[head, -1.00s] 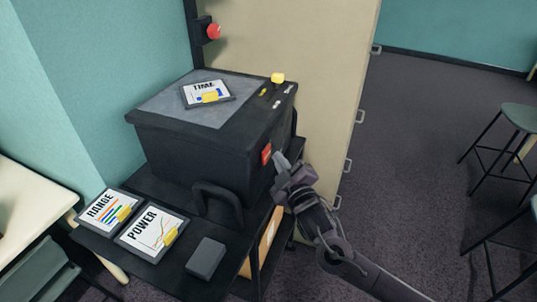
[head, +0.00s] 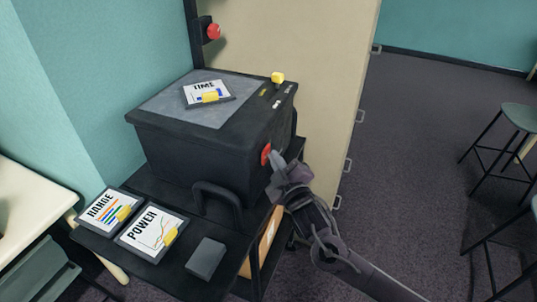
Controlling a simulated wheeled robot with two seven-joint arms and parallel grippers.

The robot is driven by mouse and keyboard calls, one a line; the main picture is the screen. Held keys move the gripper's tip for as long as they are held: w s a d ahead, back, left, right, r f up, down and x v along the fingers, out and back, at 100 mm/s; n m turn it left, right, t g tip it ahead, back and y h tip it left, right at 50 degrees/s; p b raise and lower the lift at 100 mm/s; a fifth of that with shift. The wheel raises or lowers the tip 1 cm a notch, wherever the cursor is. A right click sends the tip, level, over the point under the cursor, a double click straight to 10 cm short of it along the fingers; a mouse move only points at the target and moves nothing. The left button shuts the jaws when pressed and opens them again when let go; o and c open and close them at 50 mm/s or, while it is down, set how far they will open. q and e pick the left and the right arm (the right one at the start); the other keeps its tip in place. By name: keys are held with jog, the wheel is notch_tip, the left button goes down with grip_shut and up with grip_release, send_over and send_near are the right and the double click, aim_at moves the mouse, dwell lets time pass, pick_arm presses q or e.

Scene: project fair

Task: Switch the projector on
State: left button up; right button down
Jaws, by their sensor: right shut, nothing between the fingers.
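The projector (head: 190,160) is a black box with a grey top plate (head: 175,110), standing on a black cart. A red switch (head: 265,154) sits on its right side face. My right gripper (head: 275,161) is shut and empty, with its tip at the right edge of the switch. It looks to be touching the switch, and the fingertips partly cover it. My left gripper is out of view.
A card marked TIME (head: 208,92) lies on the top plate, near a yellow knob (head: 278,77). A beige cabinet (head: 325,90) stands behind. Stools (head: 520,118) stand right.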

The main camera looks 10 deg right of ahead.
jog(key=shift+a, duration=0.1)
dwell(0.3)
jog(key=shift+s+d+p, duration=0.35)
jog(key=shift+d, duration=0.2)
jog(key=s+d+p, duration=0.1)
jog(key=s+d, duration=0.1)
jog(key=d, duration=0.1)
jog(key=s+d+p, duration=0.1)
jog(key=d, duration=0.1)
jog(key=shift+s+p, duration=0.15)
jog(key=shift+p, duration=0.2)
